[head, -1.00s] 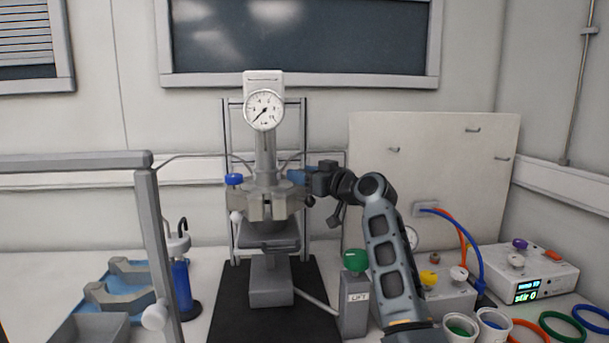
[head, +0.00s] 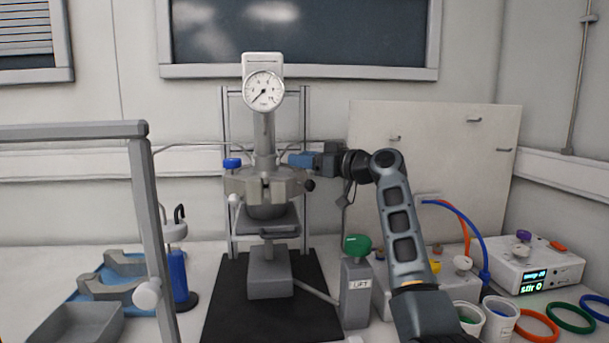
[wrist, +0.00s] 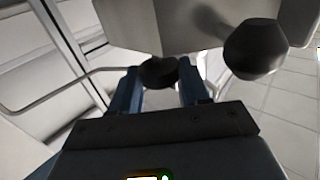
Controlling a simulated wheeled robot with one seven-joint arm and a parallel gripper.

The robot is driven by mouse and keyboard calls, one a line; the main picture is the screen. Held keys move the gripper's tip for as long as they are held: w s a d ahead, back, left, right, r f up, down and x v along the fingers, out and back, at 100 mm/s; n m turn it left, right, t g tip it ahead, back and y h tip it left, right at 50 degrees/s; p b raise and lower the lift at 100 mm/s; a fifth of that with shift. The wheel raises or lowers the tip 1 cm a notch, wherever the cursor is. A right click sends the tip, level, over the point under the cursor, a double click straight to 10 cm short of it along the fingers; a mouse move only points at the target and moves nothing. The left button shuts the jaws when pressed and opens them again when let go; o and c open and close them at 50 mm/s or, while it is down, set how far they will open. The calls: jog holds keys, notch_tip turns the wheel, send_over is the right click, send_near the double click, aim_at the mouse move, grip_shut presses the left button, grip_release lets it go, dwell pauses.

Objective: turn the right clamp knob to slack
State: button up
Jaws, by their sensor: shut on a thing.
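The reactor head (head: 265,184) stands in the middle of the head view, with a blue clamp knob (head: 232,163) on its left side. My gripper (head: 298,160) reaches in from the right at the head's right side. Its blue fingers are shut on the right clamp knob, which the fingers hide in the head view. In the wrist view, the dark knob (wrist: 158,72) sits between the two fingertips (wrist: 158,84). A separate black ball-ended handle (head: 309,185) is just below the gripper; it looks large in the wrist view (wrist: 254,48).
The pressure gauge (head: 264,91) rises above the head. A green-knobbed lift post (head: 356,290) stands below my arm. A grey frame (head: 153,230) and blue tray (head: 82,298) are at left. A stirrer box (head: 528,263) and coloured rings are at right.

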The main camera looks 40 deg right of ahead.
jog(key=n+y+b, duration=0.1)
jog(key=n+g+y+b, duration=0.1)
jog(key=y+b, duration=0.1)
jog(key=n+g+y+b, duration=0.1)
jog(key=b, duration=0.1)
jog(key=shift+w+d+f+y, duration=0.2)
jog(key=shift+d+y, duration=0.1)
jog(key=shift+y, duration=0.1)
jog(key=n+g+y, duration=0.1)
jog(key=n+g+y+b, duration=0.1)
jog(key=n+y, duration=0.1)
jog(key=shift+d+r+b, duration=0.1)
jog(key=shift+r+b, duration=0.1)
jog(key=shift+b, duration=0.1)
jog(key=shift+w+n+g+y, duration=0.1)
jog(key=shift+n+g+y, duration=0.5)
jog(key=shift+g+y, duration=0.25)
jog(key=shift+n+g+y+b, duration=0.35)
jog(key=shift+n+g+y, duration=0.15)
jog(key=shift+g, duration=0.15)
jog(key=o, duration=1.1)
jog(key=shift+c, duration=0.2)
jog(key=shift+d, duration=0.1)
jog(key=v, duration=0.7)
jog(key=shift+d, duration=0.3)
